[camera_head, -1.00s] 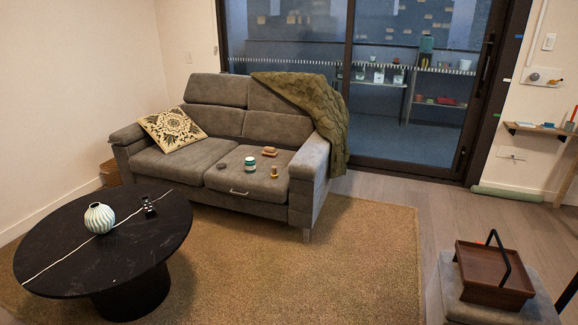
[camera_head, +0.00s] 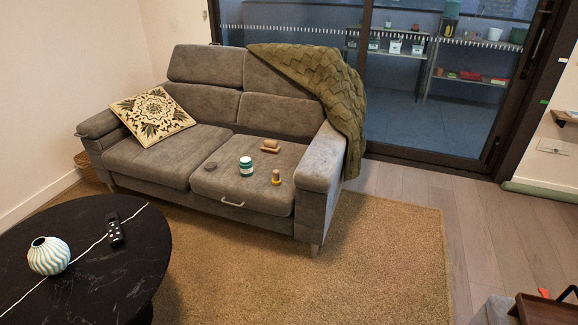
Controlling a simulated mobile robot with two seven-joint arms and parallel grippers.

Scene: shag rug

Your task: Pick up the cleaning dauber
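On the right seat cushion of the grey sofa (camera_head: 165,165) lie several small items. A small upright wooden piece with a rounded top (camera_head: 276,177) stands near the right armrest; it looks most like the cleaning dauber, but it is too small to be sure. A brush-like wooden block (camera_head: 270,146) lies behind it. A green jar with a white lid (camera_head: 246,166) stands to its left. A dark round disc (camera_head: 211,166) lies further left, and a pale curved handle-like thing (camera_head: 232,204) is at the cushion's front edge. Neither of my grippers is in view.
A wooden carrier (camera_head: 545,310) sits at the bottom right. The rug (camera_head: 370,250) before the sofa is clear.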

